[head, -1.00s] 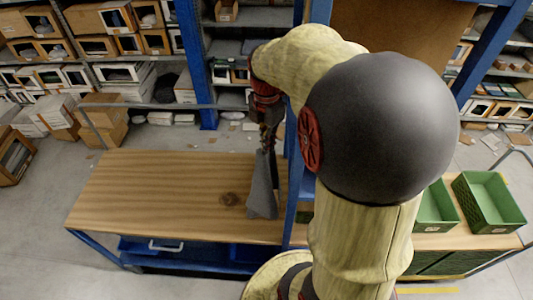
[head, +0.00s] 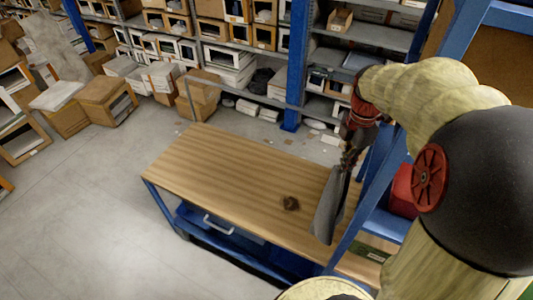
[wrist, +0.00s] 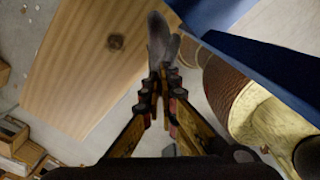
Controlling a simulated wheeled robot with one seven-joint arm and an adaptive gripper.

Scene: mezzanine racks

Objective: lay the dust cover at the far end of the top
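The dust cover (head: 329,207) is a grey cloth. It hangs down from my gripper (head: 351,158) over the right part of the wooden bench top (head: 232,177), beside the blue upright. In the wrist view, my gripper's fingers (wrist: 158,82) are closed together on the grey cover (wrist: 159,38). The cover's lower end is close to the top, and I cannot tell whether it touches.
A blue upright post (head: 355,235) stands just right of the cover. A red bin (head: 403,191) sits behind it. Blue drawers (head: 222,226) are under the top. Racks with boxes (head: 220,60) stand behind, and cartons (head: 106,99) lie on the floor.

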